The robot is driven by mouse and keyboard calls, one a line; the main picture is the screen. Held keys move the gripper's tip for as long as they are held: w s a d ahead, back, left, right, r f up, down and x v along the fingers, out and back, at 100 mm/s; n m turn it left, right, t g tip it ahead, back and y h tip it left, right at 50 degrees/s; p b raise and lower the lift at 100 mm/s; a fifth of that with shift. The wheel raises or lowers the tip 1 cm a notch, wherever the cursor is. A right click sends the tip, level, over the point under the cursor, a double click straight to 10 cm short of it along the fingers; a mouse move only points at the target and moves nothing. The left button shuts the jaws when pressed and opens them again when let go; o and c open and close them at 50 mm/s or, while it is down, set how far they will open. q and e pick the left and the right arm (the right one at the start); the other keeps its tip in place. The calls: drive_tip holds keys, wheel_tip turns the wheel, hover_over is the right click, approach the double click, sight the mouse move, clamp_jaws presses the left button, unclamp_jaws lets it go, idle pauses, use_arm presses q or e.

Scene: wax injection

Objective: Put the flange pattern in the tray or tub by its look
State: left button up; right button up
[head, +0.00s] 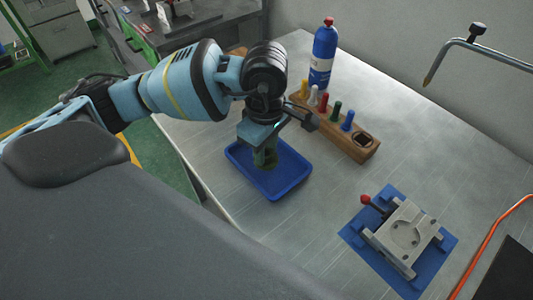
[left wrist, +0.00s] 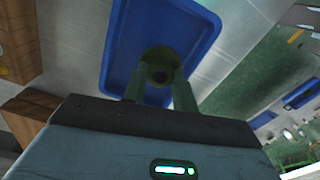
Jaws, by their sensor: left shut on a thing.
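The flange pattern (left wrist: 160,68) is dark green and round with a central opening. My left gripper (left wrist: 160,88) is shut on it, with one finger on each side. In the head view the left gripper (head: 265,150) points down over the blue tray (head: 287,186), and the green pattern (head: 265,159) shows small between the fingertips. The tray also fills the upper middle of the left wrist view (left wrist: 121,45). The pattern is over the tray's inside; I cannot tell whether it touches the floor. I cannot make out a tub. My right gripper is not in view.
A wooden rack (head: 335,137) with several coloured bottles stands right of the tray, with a blue bottle (head: 323,55) behind it. A grey mould fixture (head: 404,237) sits on a blue mat (head: 357,238) at front right. The metal table (head: 400,150) between is clear.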

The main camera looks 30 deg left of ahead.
sight(267, 157)
use_arm(q)
drive_tip(key=shift+w+a, duration=0.1)
drive_tip(key=shift+w, duration=0.2)
drive_tip(key=shift+w+f, duration=0.1)
drive_tip(key=shift+f, duration=1.9)
drive_tip(key=o, duration=0.9)
drive_tip(key=shift+o, duration=0.2)
drive_tip(key=shift+r, duration=0.1)
wheel_tip(267, 157, up, 12)
drive_tip(key=shift+p, duration=0.35)
drive_tip(key=shift+r, duration=0.1)
